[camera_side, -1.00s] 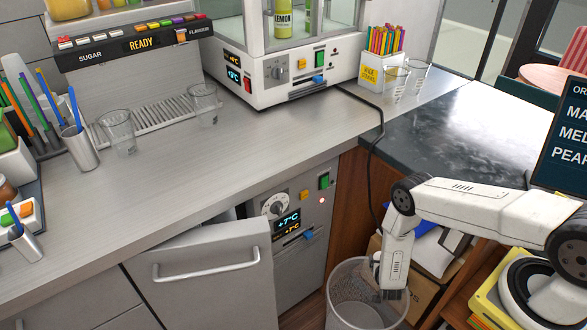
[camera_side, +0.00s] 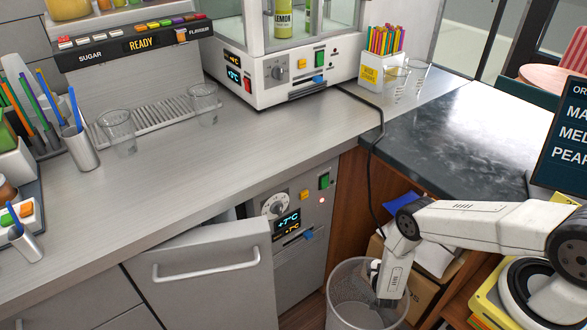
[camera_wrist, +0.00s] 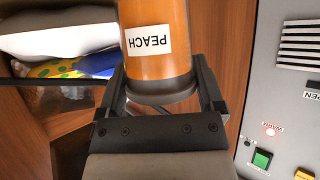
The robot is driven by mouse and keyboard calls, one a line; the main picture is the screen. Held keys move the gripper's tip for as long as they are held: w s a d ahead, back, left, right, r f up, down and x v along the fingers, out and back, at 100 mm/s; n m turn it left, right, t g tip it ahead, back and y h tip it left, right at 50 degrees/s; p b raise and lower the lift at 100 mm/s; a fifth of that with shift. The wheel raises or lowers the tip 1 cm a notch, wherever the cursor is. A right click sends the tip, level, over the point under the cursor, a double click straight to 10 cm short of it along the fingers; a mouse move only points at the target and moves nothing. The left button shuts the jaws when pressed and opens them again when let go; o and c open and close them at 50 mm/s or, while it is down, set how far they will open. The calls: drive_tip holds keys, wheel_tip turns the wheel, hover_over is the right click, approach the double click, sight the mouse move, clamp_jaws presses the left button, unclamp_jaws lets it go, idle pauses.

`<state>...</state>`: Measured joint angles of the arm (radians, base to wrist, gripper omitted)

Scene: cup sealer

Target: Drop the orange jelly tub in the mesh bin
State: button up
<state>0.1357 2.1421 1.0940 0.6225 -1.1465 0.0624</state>
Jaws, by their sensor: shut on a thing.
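In the wrist view, an orange cylindrical tub (camera_wrist: 156,22) with a white PEACH label and a dark base sits between the fingers of my gripper (camera_wrist: 160,72). The fingers are shut on its base end, and its other end runs out of the picture. In the side view, my gripper (camera_side: 376,277) is tilted, over or just inside the mouth of the grey mesh bin (camera_side: 345,322). The tub cannot be made out there; my gripper and the bin hide it.
A counter (camera_side: 170,190) fills the left and middle, with a partly open cabinet door (camera_side: 215,285) below it. A cardboard box (camera_side: 422,292) with white and blue items stands close behind the bin. A black cable (camera_side: 372,150) hangs over the counter edge.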

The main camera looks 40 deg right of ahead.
drive_tip(key=o, duration=1.1)
drive_tip(key=shift+s+a+r, duration=0.1)
drive_tip(key=shift+s, duration=0.05)
drive_tip(key=v, duration=0.7)
drive_tip(key=shift+s+a+r, duration=0.1)
drive_tip(key=shift+s+a, duration=0.05)
